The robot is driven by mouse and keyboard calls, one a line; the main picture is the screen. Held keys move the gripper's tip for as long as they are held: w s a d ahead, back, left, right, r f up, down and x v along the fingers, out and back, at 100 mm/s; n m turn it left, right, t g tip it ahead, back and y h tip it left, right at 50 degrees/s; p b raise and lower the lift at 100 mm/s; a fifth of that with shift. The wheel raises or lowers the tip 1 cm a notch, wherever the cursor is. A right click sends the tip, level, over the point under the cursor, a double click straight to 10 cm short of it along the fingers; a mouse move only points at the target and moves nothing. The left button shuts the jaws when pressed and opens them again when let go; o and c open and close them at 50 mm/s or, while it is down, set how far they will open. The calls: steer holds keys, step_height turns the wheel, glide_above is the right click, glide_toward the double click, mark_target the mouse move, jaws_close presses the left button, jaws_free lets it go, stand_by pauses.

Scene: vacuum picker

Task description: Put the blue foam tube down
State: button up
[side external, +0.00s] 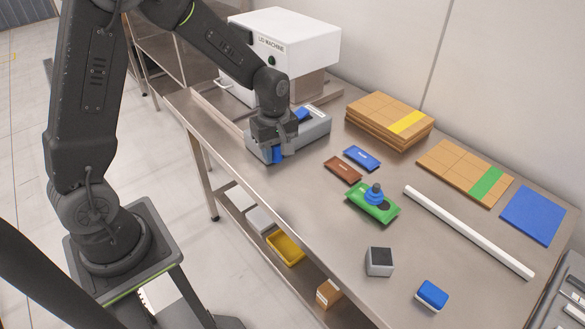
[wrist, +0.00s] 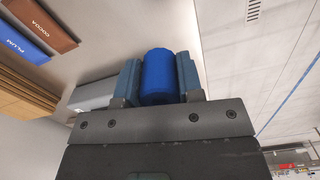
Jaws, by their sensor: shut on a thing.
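The blue foam tube (side external: 276,155) is held in my gripper (side external: 279,151) near the table's front edge, by the near end of the grey fixture. In the wrist view the tube (wrist: 158,76) stands between the two grey-blue fingers of my gripper (wrist: 158,80), which are shut on it from both sides. Its lower end is hidden in the wrist view. I cannot tell whether the tube touches the table or the fixture.
The grey fixture (side external: 317,131) lies before the white lid machine (side external: 296,48). Brown (side external: 342,170) and blue (side external: 362,158) labelled pieces lie to the right.

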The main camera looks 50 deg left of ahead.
steer(key=a+n, duration=0.4)
steer(key=a, duration=0.7)
glide_above(292, 173)
steer(key=f, duration=0.6)
steer(key=shift+s+a, duration=0.2)
steer(key=shift+a, duration=0.15)
steer(key=shift+w+d+f, duration=0.25)
steer(key=shift+d+f, duration=0.05)
steer(key=shift+d, duration=0.05)
steer(key=shift+f, duration=2)
steer(key=shift+f, duration=0.1)
steer(key=o, duration=0.9)
